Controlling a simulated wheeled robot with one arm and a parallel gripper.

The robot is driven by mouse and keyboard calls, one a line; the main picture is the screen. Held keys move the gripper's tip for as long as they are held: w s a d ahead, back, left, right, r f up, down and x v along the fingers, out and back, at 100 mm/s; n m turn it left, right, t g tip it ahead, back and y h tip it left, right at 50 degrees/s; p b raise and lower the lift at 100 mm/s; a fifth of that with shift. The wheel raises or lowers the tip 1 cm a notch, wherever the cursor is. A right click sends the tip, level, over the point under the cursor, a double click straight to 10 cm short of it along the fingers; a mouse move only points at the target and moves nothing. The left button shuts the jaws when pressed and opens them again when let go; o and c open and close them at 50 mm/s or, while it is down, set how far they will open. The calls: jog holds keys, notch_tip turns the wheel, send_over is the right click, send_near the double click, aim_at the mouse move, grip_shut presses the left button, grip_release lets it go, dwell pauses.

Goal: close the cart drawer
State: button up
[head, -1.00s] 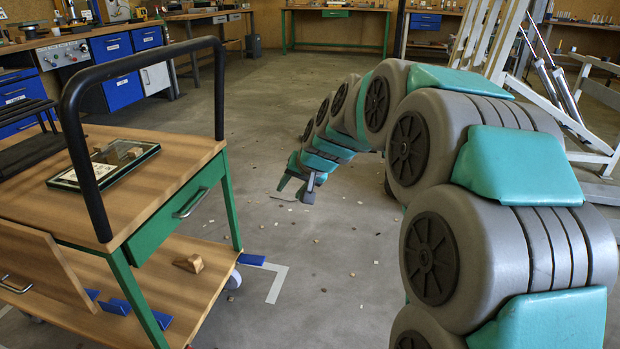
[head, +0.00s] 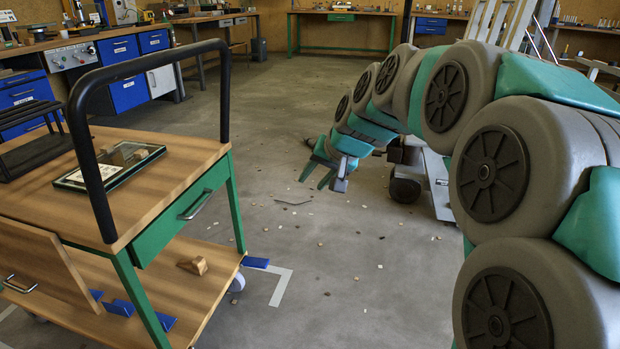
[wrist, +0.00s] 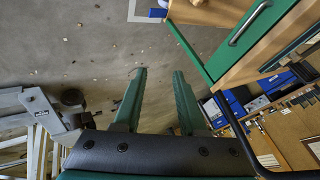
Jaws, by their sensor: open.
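The wooden cart (head: 170,160) with green legs stands at the left of the head view. Its green drawer front (head: 184,213) has a metal handle (head: 196,205) and looks about flush between the legs. The green front also shows at upper right in the wrist view (wrist: 236,50), with its handle (wrist: 249,23). A wooden panel (head: 45,262) with another handle (head: 20,286) slants at the cart's near left; I cannot tell whether it is a drawer or door. My gripper (head: 318,178) is open and empty over the floor, right of the cart and apart from it; its fingers (wrist: 159,76) point toward bare floor.
The cart has a black push bar (head: 150,58), a glass-topped frame (head: 112,166) on top, and a wooden block (head: 192,265) on its lower shelf. Small debris dots the open floor (head: 320,245). A pale metal structure (wrist: 35,115) stands left in the wrist view. Workbenches line the back.

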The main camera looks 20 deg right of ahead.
jog(key=shift+d, duration=0.15)
jog(key=c, duration=0.3)
jog(key=w+d+h, duration=0.1)
jog(key=d, duration=0.1)
jog(key=w+d+n+t+h, duration=0.1)
jog(key=d, duration=0.2)
jog(key=w+d+n+h, duration=0.1)
jog(key=w+d, duration=0.1)
jog(key=d, duration=0.1)
jog(key=shift+r+h+b, duration=0.15)
jog(key=shift+h+b, duration=0.15)
jog(key=shift+b, duration=0.05)
grip_shut()
jog(key=w+d+r+n+t+h+b, duration=0.1)
jog(key=w+d+r+n+t+h, duration=0.45)
jog(key=w+d+r+n, duration=0.35)
jog(key=w+a+r+n+t+y+b, duration=0.1)
jog(key=w+a+n+t+y, duration=0.25)
jog(key=n, duration=0.55)
jog(key=w+a+n+t+y+b, duration=0.15)
jog(key=a+n, duration=0.25)
jog(key=n, duration=0.6)
jog(key=n+g+y, duration=0.8)
jog(key=n+y, duration=0.9)
jog(key=n, duration=0.6)
send_near(198, 185)
jog(key=x, duration=0.7)
